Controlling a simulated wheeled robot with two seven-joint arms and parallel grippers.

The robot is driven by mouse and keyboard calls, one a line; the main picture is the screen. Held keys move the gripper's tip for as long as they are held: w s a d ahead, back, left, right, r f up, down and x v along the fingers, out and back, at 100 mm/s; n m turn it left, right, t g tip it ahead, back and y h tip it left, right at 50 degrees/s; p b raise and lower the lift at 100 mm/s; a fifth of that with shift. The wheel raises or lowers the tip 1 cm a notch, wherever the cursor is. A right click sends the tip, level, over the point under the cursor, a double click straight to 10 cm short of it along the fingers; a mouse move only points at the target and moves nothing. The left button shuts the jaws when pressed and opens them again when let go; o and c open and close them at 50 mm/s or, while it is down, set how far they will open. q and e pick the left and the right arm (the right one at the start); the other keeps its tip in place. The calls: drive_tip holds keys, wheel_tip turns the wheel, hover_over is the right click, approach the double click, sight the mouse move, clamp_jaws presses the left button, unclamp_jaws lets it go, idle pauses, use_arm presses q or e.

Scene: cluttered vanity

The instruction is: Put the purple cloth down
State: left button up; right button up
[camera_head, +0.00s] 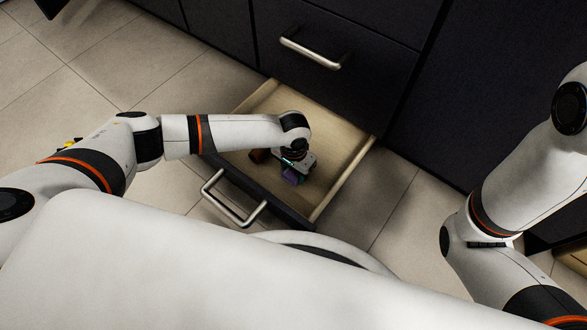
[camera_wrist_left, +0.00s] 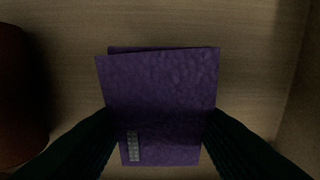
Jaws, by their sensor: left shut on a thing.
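The purple cloth (camera_wrist_left: 162,90) is a folded, textured square with a small grey label in the left wrist view. My left gripper (camera_wrist_left: 160,135) is shut on it, with one dark finger at each side. In the head view the left gripper (camera_head: 294,172) reaches down into an open drawer (camera_head: 345,176), and a bit of the purple cloth (camera_head: 291,177) shows under it. I cannot tell whether the cloth touches the drawer floor. My right gripper is not in view; only part of my right arm shows.
A brown object (camera_head: 259,156) lies in the drawer left of the gripper; its edge shows in the left wrist view (camera_wrist_left: 18,95). The drawer's right side is bare. The drawer front has a metal handle (camera_head: 232,207). Dark cabinet fronts (camera_head: 350,80) stand behind.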

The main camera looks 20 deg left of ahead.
use_arm(q)
drive_tip(key=shift+f, duration=0.4)
